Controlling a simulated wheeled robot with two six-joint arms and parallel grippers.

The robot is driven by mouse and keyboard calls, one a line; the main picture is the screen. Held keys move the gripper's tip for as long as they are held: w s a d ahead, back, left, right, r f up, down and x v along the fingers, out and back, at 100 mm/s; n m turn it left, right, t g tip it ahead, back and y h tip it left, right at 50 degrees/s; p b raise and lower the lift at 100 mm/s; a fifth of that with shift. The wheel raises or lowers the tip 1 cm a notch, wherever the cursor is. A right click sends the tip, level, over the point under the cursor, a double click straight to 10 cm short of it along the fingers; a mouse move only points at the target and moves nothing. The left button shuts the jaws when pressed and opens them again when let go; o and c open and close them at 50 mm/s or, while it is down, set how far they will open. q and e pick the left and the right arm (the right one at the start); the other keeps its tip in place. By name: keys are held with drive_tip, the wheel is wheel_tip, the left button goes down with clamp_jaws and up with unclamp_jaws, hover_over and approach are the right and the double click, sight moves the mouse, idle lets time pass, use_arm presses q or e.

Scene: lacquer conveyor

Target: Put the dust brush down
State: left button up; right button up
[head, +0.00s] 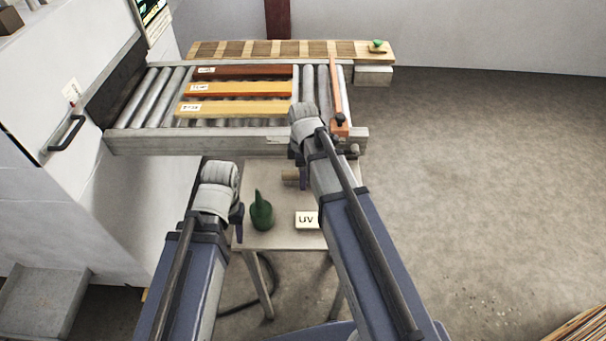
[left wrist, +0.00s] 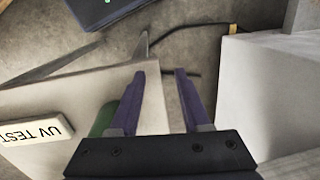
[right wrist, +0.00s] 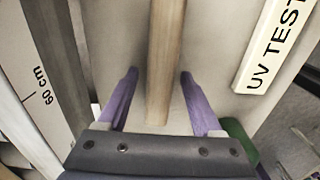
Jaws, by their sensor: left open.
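The dust brush (right wrist: 164,60) shows as a pale wooden handle over the small table in the right wrist view; its bristles are not visible. In the head view its wooden end (head: 289,174) shows left of my right gripper (head: 303,178). In the right wrist view my right gripper (right wrist: 160,74) is open, with the handle between its spread fingers and a gap on the left side. My left gripper (head: 238,218) is open and empty beside the table's left edge; the left wrist view shows nothing between its fingers (left wrist: 159,72).
The small table (head: 275,241) bears a green bottle (head: 261,213) and a UV TEST sign (head: 306,220). Behind it runs the roller conveyor (head: 150,97) with several coloured boards (head: 240,88). A white machine cabinet (head: 60,190) stands left.

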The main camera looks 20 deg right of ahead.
use_arm(q)
drive_tip(key=shift+r, duration=0.1)
use_arm(e)
wheel_tip(320, 180, up, 12)
drive_tip(key=p, duration=1.2)
use_arm(q)
wheel_tip(320, 180, up, 12)
use_arm(e)
drive_tip(key=s+a+m+h, duration=0.1)
drive_tip(key=s+a+m, duration=1)
drive_tip(key=s, duration=0.3)
drive_tip(key=shift+a+r, duration=0.15)
drive_tip(key=shift+r, duration=0.05)
use_arm(q)
drive_tip(key=shift+r, duration=0.1)
use_arm(e)
drive_tip(key=shift+s, duration=0.1)
